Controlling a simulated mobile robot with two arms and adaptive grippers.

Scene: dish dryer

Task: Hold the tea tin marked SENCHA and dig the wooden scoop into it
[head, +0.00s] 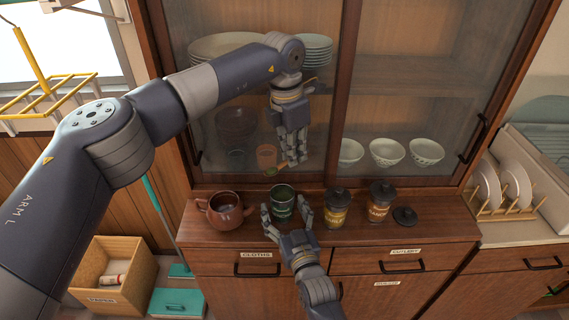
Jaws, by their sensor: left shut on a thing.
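A dark green tin (283,205) stands open on the cabinet's wooden counter; its label is too small to read. My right gripper (286,211) is in front of it, with its fingers spread on both sides and gaps between them and the tin. My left gripper (290,160) points down above and behind the tin. It is shut on the scoop, mostly hidden by the fingers; its tip (277,172) shows below them with something green on it, above the tin and outside it.
The glass-fronted cabinet (400,110) rises close behind the counter.

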